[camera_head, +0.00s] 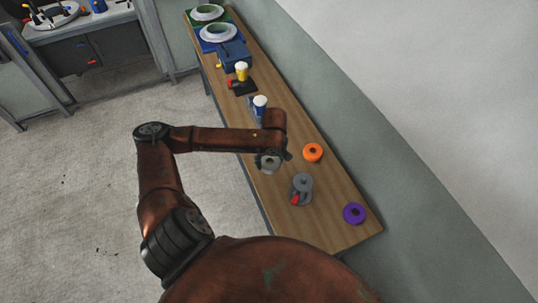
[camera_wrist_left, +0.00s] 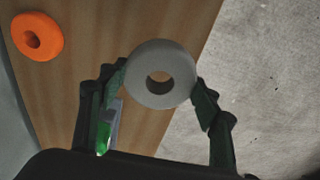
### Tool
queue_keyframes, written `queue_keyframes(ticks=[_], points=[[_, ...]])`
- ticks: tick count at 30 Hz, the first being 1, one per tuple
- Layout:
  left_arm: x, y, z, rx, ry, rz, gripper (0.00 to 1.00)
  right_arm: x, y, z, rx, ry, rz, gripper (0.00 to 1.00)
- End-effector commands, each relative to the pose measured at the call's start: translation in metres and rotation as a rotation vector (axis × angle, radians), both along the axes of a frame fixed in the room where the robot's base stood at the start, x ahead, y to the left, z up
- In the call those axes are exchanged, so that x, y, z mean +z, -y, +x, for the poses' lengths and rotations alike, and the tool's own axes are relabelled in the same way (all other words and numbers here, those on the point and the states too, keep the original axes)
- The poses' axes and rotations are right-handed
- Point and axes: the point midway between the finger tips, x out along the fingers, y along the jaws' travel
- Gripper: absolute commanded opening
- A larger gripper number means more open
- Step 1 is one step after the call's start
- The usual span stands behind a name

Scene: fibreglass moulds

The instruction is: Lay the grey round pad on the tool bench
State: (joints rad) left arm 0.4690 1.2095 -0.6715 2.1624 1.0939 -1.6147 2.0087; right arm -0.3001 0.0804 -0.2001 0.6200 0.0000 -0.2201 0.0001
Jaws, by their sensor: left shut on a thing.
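The grey round pad (camera_wrist_left: 160,52) is a thick ring with a centre hole. In the wrist view it sits between the fingertips of my left gripper (camera_wrist_left: 161,80), which is shut on it. In the head view the pad (camera_head: 270,165) shows below my left gripper (camera_head: 271,158), over the left part of the long wooden bench (camera_head: 325,225). I cannot tell whether the pad touches the wood. My right gripper is not in view.
An orange ring (camera_head: 313,152), a grey tool with a red part (camera_head: 301,188) and a purple ring (camera_head: 354,213) stand nearby. Farther along are a blue-and-white can (camera_head: 260,106) and a yellow can (camera_head: 242,71). Another bench (camera_head: 75,22) stands at the upper left. Bare wood surrounds the purple ring.

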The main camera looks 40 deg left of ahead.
Motion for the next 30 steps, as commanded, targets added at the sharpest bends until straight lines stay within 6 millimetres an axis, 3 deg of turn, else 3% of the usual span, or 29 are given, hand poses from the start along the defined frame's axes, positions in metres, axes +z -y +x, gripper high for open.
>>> queue_keyframes(ticks=[6, 10, 17, 24, 30], points=[[-0.039, -0.021, 0.028, 0.001, -0.002, 0.0, 0.35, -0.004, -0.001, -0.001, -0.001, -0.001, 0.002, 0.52], [-0.051, -0.027, 0.037, 0.0, 0.0, 0.001, 0.35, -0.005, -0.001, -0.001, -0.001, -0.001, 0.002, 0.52], [-0.063, -0.033, 0.045, -0.001, -0.001, 0.001, 0.35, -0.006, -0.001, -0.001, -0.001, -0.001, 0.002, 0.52], [-0.092, -0.033, 0.044, -0.003, 0.0, 0.001, 0.35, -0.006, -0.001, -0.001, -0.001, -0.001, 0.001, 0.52], [-0.092, -0.033, 0.044, -0.003, 0.0, 0.001, 0.35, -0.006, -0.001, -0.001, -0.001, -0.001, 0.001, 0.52]])
